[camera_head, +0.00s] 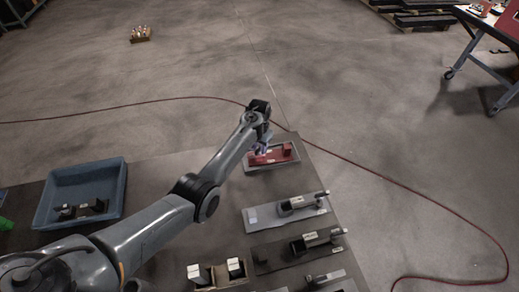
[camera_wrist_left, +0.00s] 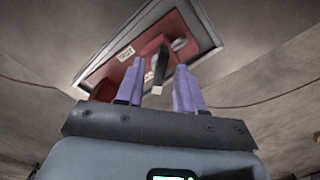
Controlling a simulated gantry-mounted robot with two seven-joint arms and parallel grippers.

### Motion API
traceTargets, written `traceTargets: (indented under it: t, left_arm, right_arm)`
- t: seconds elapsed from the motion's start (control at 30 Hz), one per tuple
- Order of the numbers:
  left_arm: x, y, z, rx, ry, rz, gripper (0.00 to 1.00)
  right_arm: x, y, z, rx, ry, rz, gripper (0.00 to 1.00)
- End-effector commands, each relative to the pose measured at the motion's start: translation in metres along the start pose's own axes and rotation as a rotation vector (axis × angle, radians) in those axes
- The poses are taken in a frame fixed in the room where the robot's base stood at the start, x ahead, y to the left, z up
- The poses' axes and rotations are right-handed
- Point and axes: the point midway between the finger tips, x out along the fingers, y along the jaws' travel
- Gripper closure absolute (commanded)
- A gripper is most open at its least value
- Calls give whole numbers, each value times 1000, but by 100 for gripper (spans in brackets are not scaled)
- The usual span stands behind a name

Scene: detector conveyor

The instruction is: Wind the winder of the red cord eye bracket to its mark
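The red cord eye bracket (camera_head: 276,155) sits on a grey-rimmed plate (camera_head: 262,170) at the far end of the bench. It also shows in the left wrist view (camera_wrist_left: 122,66), with a white label. My left gripper (camera_head: 262,149) is over the bracket's left part in the head view and hides some of it. In the left wrist view, its two purple fingers (camera_wrist_left: 160,68) are apart. A dark winder arm with a pale end (camera_wrist_left: 160,66) shows between them, with visible space on both sides. I cannot make out the mark. My right gripper is out of view.
Grey (camera_head: 262,216) and dark (camera_head: 270,258) plates with similar fittings lie nearer on the bench. A blue tray (camera_head: 117,196) with dark parts stands at left. A red cable (camera_head: 395,181) runs over the floor beyond the bench.

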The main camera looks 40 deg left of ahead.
Motion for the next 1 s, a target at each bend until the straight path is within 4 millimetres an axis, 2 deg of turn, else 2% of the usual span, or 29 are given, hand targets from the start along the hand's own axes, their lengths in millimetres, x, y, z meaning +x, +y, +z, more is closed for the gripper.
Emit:
traceTargets:
  t: [0.27, 0.53, 1.0]
  left_arm:
    - [1, 0, 0, 0, 0, 0, 63]
    - [1, 0, 0, 0, 0, 0, 100]
    - [-1, 0, 0, 58, -1, 0, 100]
  right_arm:
    - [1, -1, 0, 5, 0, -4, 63]
    - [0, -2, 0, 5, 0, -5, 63]
    - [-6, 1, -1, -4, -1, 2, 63]
